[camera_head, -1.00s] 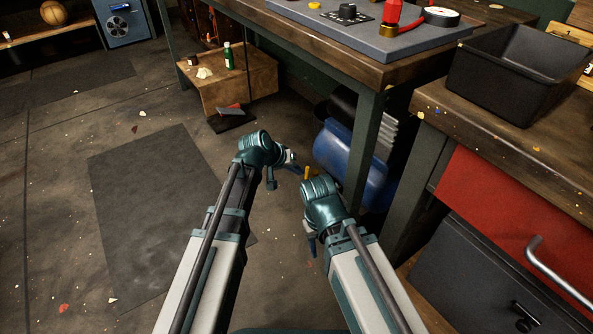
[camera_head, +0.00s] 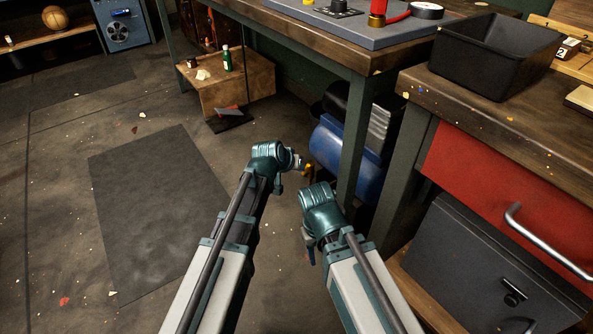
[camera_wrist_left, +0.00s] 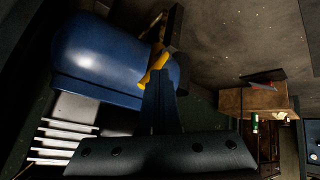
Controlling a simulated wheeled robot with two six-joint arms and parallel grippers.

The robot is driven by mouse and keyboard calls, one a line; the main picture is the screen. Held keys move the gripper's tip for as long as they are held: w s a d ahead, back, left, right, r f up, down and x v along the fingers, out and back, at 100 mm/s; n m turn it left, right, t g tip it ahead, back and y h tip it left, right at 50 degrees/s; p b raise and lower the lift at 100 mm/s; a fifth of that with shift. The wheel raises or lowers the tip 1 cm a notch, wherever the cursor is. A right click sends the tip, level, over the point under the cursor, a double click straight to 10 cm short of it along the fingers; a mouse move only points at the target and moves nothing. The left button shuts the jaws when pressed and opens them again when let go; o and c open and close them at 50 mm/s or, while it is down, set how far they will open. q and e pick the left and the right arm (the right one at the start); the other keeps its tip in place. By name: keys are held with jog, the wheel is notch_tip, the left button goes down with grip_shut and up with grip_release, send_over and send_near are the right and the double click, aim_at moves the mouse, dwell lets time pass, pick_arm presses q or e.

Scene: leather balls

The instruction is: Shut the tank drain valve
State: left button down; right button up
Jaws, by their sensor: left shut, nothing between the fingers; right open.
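The blue tank (camera_head: 345,160) lies under the workbench, partly behind the bench leg. Its yellow valve lever (camera_head: 308,169) shows at the tank's left end, just right of my left gripper (camera_head: 300,163). In the left wrist view the blue tank (camera_wrist_left: 105,55) fills the upper left, and the yellow lever (camera_wrist_left: 154,68) lies right at my left fingertips (camera_wrist_left: 158,78). The left fingers are shut with nothing between them; I cannot tell whether they touch the lever. My right gripper (camera_head: 308,250) is open and empty, lower and nearer, mostly hidden by its wrist.
The workbench leg (camera_head: 352,135) stands close in front of the tank. A wooden box (camera_head: 240,92) with small bottles stands behind. A bench with a red drawer (camera_head: 480,185) and black bin (camera_head: 495,50) is at the right.

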pick_arm(q)
jog(key=s+d+f+b, duration=0.2)
jog(key=s+f+b, duration=0.2)
jog(key=f+b, duration=0.1)
jog(key=shift+d+f, duration=0.3)
jog(key=shift+d, duration=0.1)
dwell(0.3)
jog(key=shift+b, duration=0.3)
